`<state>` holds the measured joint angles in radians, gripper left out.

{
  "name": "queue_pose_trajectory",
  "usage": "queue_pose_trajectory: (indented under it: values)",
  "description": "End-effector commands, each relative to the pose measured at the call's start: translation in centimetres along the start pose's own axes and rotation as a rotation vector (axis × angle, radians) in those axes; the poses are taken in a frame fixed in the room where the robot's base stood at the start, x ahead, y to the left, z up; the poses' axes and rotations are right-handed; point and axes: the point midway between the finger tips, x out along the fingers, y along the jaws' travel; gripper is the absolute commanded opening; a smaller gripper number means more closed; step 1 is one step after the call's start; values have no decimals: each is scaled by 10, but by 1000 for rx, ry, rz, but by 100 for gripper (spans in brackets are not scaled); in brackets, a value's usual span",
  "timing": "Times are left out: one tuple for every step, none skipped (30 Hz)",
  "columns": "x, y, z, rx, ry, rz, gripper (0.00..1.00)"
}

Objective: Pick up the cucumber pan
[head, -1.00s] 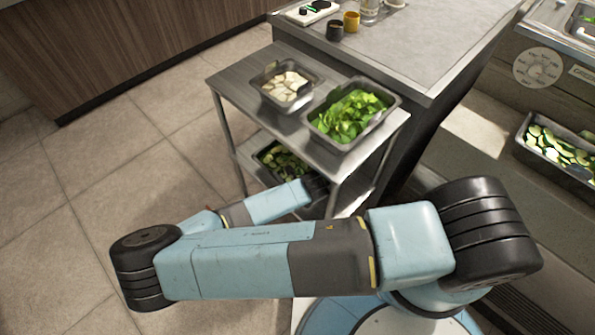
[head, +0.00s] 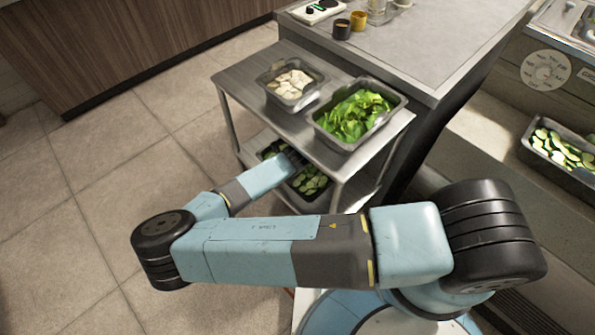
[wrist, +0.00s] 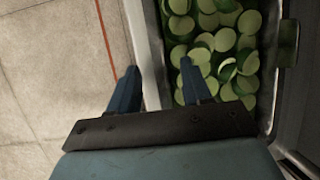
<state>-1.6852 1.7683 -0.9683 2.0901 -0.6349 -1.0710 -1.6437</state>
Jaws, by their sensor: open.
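The cucumber pan, a metal pan full of round green slices, sits on the lower shelf of the cart in the head view (head: 312,197). In the wrist view its near wall (wrist: 153,45) runs between my two fingers. My gripper (wrist: 158,65) is open and empty. Its left finger lies over the outer side of the wall and its right finger over the slices. I cannot tell how deep the fingers reach. In the head view my gripper (head: 294,160) covers the pan's middle, and the upper shelf hides part of its far side.
The cart's upper shelf (head: 235,80) overhangs the pan and holds a pan of pale slices (head: 287,97) and a pan of green leaves (head: 316,118). Another pan of green slices (head: 562,178) stands at the right. A cart leg (head: 229,122) is near. Floor at left is clear.

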Motion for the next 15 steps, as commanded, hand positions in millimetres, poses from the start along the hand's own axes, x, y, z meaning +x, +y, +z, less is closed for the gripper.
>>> queue_pose_trajectory:
  values:
    - [7,0,0,-2,1,0,49]
    - [10,0,0,-2,1,-1,49]
    - [13,0,0,-1,1,-1,49]
    - [14,0,0,-1,1,-1,49]
    - [16,0,0,-1,0,-1,49]
    - [17,0,0,0,0,0,49]
    - [18,0,0,0,-1,0,49]
    - [18,0,0,0,-1,0,49]
    - [18,0,0,0,-1,0,49]
    - [18,0,0,0,-1,0,49]
    - [18,0,0,0,-1,0,49]
    - [18,0,0,0,-1,0,49]
    - [18,0,0,0,-1,0,49]
    - [18,0,0,0,-1,0,48]
    - [18,0,0,0,-1,0,44]
